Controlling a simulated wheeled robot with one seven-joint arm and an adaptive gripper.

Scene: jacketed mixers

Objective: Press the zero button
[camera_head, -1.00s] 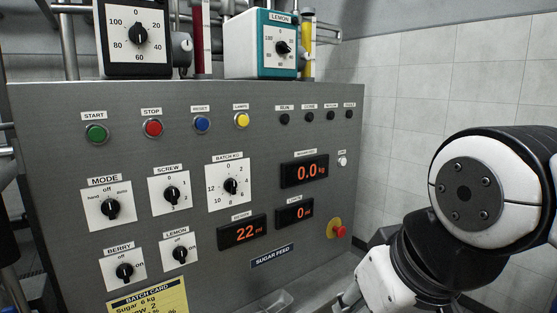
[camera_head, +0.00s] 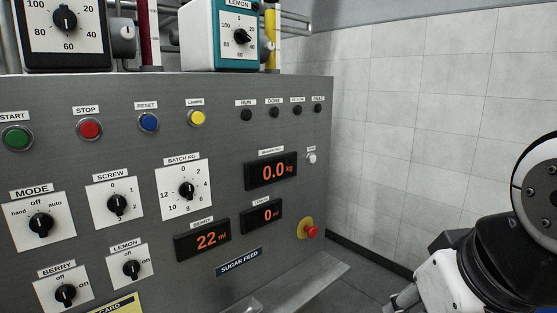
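My arm shows at the right edge, and part of what looks like my gripper (camera_head: 407,297) shows at the bottom, cut off by the frame. It is well to the right of and apart from the panel. Its fingers cannot be made out.
Left of the button are a yellow lamps button (camera_head: 197,118), blue reset (camera_head: 148,122), red stop (camera_head: 90,129) and green start (camera_head: 17,138). A red knob on a yellow plate (camera_head: 310,231) juts out below it. A tiled wall (camera_head: 400,130) stands behind; floor between is clear.

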